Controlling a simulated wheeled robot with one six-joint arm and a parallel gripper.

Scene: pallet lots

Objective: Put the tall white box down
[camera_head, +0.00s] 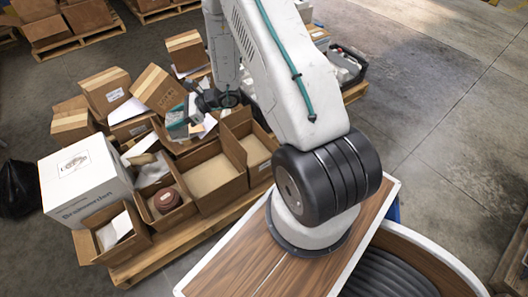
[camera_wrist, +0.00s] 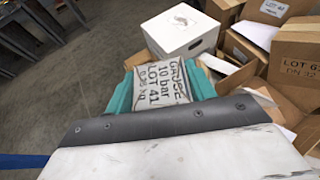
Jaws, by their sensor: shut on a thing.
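My gripper (camera_wrist: 161,88) is shut on a pale, whitish box (camera_wrist: 163,78) with black print that includes "LOT 41", and teal shows along both its sides. This appears to be the tall white box; its far end and underside are hidden. In the head view my gripper (camera_head: 190,115) is over the loaded pallet, among the open cartons, and the held box is hard to make out there. I cannot tell whether it touches anything below.
A large white printed box (camera_head: 85,182) stands at the pallet's left and also shows in the wrist view (camera_wrist: 180,32). Open brown cartons (camera_head: 211,178) crowd the wooden pallet (camera_head: 190,233). A black bag (camera_head: 18,188) lies at the left. Grey floor (camera_head: 440,100) is clear at right.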

